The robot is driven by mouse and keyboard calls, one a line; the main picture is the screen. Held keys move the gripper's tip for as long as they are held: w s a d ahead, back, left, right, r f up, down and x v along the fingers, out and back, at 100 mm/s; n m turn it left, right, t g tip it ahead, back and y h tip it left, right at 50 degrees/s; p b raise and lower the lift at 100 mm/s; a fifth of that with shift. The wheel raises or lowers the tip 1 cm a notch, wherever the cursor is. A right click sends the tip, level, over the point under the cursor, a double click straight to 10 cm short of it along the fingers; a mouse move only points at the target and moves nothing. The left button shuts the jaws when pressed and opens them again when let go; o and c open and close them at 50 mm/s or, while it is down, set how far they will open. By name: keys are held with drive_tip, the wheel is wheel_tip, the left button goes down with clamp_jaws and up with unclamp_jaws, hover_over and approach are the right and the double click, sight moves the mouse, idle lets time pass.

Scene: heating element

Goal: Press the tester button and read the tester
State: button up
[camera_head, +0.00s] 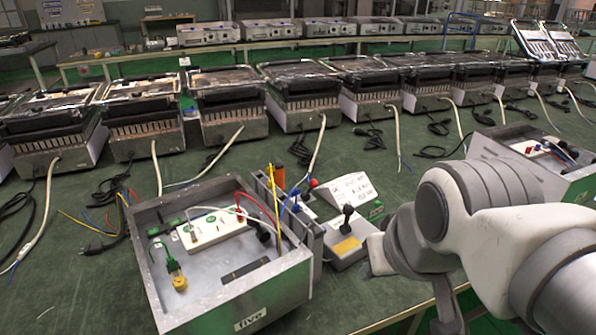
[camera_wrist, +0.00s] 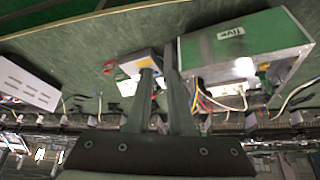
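The tester appears to be the small grey-white unit (camera_head: 345,243) in the head view, right of the open metal box. It has a yellow label, a black-knobbed lever on top and a white slanted panel (camera_head: 350,187) with writing behind it. I cannot make out a button or a reading. In the wrist view, the unit with the yellow patch (camera_wrist: 132,67) lies just beyond my gripper (camera_wrist: 162,62). Its two fingers have a narrow gap between them and hold nothing visible. In the head view my arm hides the fingers.
An open metal box (camera_head: 283,280) labelled "five", with wires and a white terminal block (camera_head: 215,229), stands left of the tester. Another wired box (camera_head: 566,178) stands at right. Rows of heaters (camera_head: 298,92) and loose cables fill the back.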

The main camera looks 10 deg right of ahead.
clamp_jaws()
idle(1.5)
